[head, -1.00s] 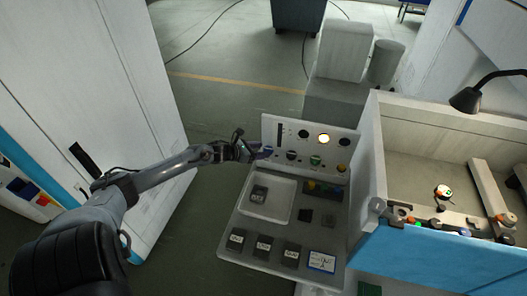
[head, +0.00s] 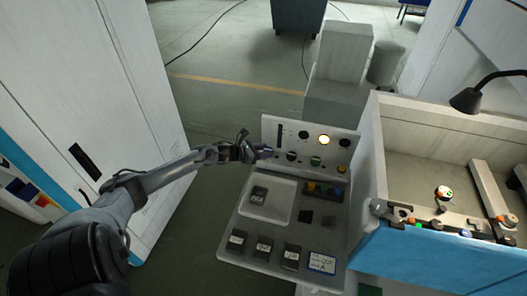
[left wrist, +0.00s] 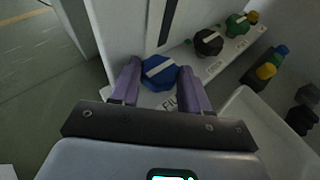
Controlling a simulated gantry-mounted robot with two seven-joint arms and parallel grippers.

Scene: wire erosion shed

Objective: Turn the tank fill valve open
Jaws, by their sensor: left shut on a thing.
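The fill valve is a blue knob (left wrist: 157,82) with a white bar that slants up to the right in the left wrist view. It sits on the upright panel (head: 352,141), above a partly covered label that starts with "Fi". My left gripper (head: 262,152) reaches the panel's left end; in the left wrist view its two purple fingers (left wrist: 160,70) stand on either side of the blue knob, shut on it. In the head view the gripper hides most of this knob. My right gripper is not in view.
Beside the blue knob are a black knob (left wrist: 208,42), a green knob (left wrist: 237,24) and a yellow knob (head: 342,169). A round lamp (head: 324,140) glows above. A white tray (head: 281,205) with a dark block lies below. A blue-fronted tank (head: 440,262) stands right.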

